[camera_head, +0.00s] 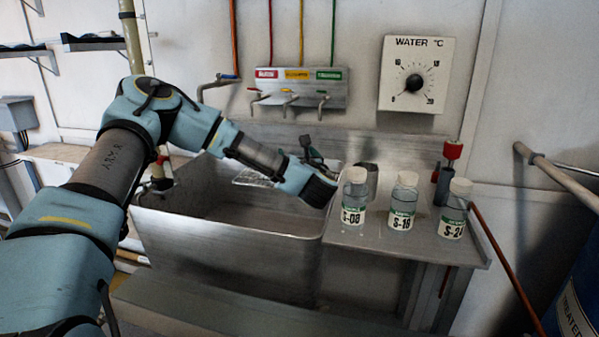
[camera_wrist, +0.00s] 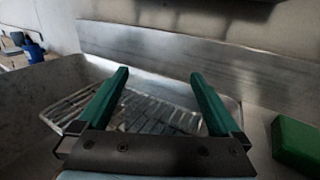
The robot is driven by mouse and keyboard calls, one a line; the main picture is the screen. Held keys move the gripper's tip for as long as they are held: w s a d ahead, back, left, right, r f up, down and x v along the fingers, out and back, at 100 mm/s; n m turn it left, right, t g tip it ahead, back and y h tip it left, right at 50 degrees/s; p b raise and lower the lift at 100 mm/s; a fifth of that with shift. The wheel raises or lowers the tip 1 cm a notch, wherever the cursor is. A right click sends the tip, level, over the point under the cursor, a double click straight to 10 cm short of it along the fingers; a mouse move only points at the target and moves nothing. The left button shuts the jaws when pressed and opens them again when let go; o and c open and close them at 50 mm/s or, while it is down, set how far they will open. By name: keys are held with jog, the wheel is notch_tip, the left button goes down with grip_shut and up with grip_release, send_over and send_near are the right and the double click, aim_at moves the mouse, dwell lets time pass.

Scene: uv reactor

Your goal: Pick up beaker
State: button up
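My gripper (camera_head: 313,155) is over the right part of the sink, near its back edge, in the head view. In the wrist view my gripper (camera_wrist: 160,75) has two green fingers spread wide with nothing between them. I cannot clearly make out a beaker in either view. A dark grey, cup-like thing (camera_head: 369,172) stands behind the labelled bottles, right of my gripper; it is partly hidden and I cannot tell whether it is the beaker. My wrist and forearm cover part of the sink's back.
A wire rack (camera_wrist: 150,112) lies beyond my fingers; a green block (camera_wrist: 297,143) is at right. Bottles S-08 (camera_head: 353,198), S-16 (camera_head: 403,203) and S-24 (camera_head: 454,211) stand on the metal counter (camera_head: 385,243) beside the sink (camera_head: 225,243). Taps (camera_head: 290,97) jut from the wall.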

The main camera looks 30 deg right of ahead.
jog(key=c, duration=1.3)
jog(key=shift+o, duration=0.2)
jog(key=shift+r, duration=0.1)
